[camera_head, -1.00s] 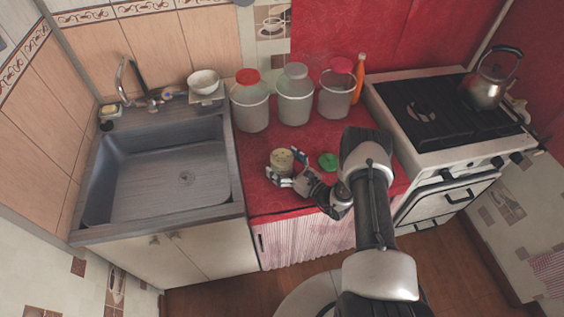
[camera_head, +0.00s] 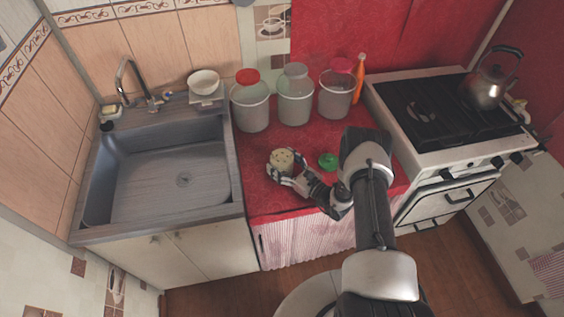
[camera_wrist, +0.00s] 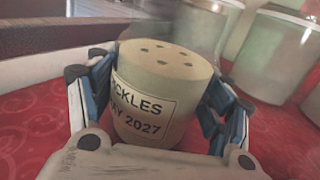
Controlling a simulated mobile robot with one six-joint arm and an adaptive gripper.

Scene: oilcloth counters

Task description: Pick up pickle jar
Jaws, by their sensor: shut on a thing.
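The pickle jar (camera_head: 282,160) is a short, pale yellow-green cylinder with small dark dots on its top. It is at the left part of the red counter. The wrist view shows the gripper (camera_wrist: 155,105) too. Whether the jar's base touches the counter is hidden.
A green-topped item (camera_head: 328,161) stands just right of the jar. Several pale containers (camera_head: 295,105) and an orange bottle (camera_head: 359,78) stand along the back. The sink (camera_head: 165,175) is left, the stove (camera_head: 440,115) right. The red counter (camera_head: 258,200) is bare at front left.

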